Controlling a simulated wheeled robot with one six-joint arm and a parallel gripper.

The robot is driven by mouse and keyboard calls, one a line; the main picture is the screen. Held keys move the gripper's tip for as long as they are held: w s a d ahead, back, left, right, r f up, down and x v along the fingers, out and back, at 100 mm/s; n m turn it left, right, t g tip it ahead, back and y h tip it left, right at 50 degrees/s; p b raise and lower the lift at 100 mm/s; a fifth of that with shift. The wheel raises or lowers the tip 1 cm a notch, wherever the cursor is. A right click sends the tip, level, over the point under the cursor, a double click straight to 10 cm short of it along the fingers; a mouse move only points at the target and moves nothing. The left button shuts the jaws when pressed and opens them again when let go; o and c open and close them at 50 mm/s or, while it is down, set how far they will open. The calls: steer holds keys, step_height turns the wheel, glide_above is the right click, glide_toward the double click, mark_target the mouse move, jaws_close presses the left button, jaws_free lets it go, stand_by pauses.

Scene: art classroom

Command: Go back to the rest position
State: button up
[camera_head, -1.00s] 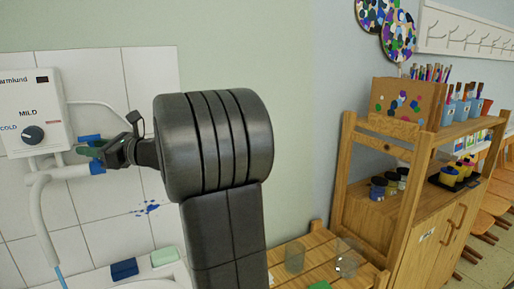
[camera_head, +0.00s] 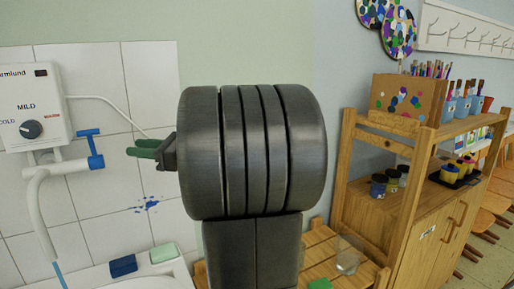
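My gripper (camera_head: 142,148) shows at the left of my large dark arm joint, pointing left toward the tiled wall. Its green fingers look apart with nothing seen between them. The blue tap handle (camera_head: 93,148) is to the left of the fingertips, with a visible space between. My arm joint hides the rest of the gripper and part of the wall behind.
A white water heater (camera_head: 33,108) with a white spout (camera_head: 35,215) is on the tiled wall at left. A blue sponge (camera_head: 123,265) and a pale green one (camera_head: 163,252) lie on the basin edge. A wooden shelf unit (camera_head: 395,215) with cups and jars stands at right.

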mark_target(93, 145)
steer(key=a, duration=0.4)
steer(key=w+a+r+p, duration=0.1)
steer(key=a, duration=0.4)
steer(key=w+a+p, duration=0.1)
steer(key=a, duration=0.4)
steer(key=shift+a+r, duration=0.25)
steer(key=shift+w+m+p, duration=0.1)
steer(key=shift+m+p, duration=0.2)
steer(key=shift+p, duration=0.05)
steer(key=shift+f, duration=0.15)
steer(key=shift+d+f, duration=0.1)
